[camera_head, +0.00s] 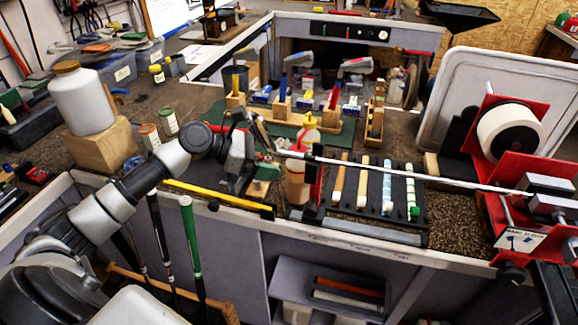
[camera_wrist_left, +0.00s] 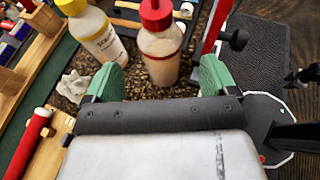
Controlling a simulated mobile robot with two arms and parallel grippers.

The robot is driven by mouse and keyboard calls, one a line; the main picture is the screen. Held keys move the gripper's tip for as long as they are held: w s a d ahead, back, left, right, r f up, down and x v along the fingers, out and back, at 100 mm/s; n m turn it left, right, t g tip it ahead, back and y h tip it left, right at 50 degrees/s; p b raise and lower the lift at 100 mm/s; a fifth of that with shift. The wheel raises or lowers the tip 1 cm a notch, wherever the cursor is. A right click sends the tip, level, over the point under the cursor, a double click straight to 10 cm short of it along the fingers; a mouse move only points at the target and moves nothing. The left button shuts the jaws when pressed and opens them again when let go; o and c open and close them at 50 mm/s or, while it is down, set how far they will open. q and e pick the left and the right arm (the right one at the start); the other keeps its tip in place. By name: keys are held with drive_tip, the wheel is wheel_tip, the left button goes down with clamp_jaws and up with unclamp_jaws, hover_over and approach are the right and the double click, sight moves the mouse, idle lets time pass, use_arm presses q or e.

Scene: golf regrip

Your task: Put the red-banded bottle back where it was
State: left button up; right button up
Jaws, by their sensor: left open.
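The red-banded bottle (camera_head: 298,183), pale and brownish with a red cap, stands upright on the bench beside the club rack. In the left wrist view the bottle (camera_wrist_left: 161,58) is upright just ahead of the gap between my green-padded fingers. My left gripper (camera_wrist_left: 158,82) is open and empty, at the bottle's left in the head view (camera_head: 266,155). I cannot tell whether a finger touches the bottle. A second bottle with a yellow label (camera_wrist_left: 98,32) stands beside it; it also shows in the head view (camera_head: 310,132). My right gripper is not seen.
A club shaft (camera_head: 430,177) runs across to a red clamp stand (camera_head: 515,170) at right. A black tray (camera_head: 372,195) of grips lies right of the bottle. A yellow level (camera_head: 215,194) lies along the front edge. A white jug (camera_head: 82,103) stands on a wooden block.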

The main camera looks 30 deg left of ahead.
use_arm(q)
drive_tip(key=shift+b+v, duration=0.3)
drive_tip(key=shift+v, duration=1.9)
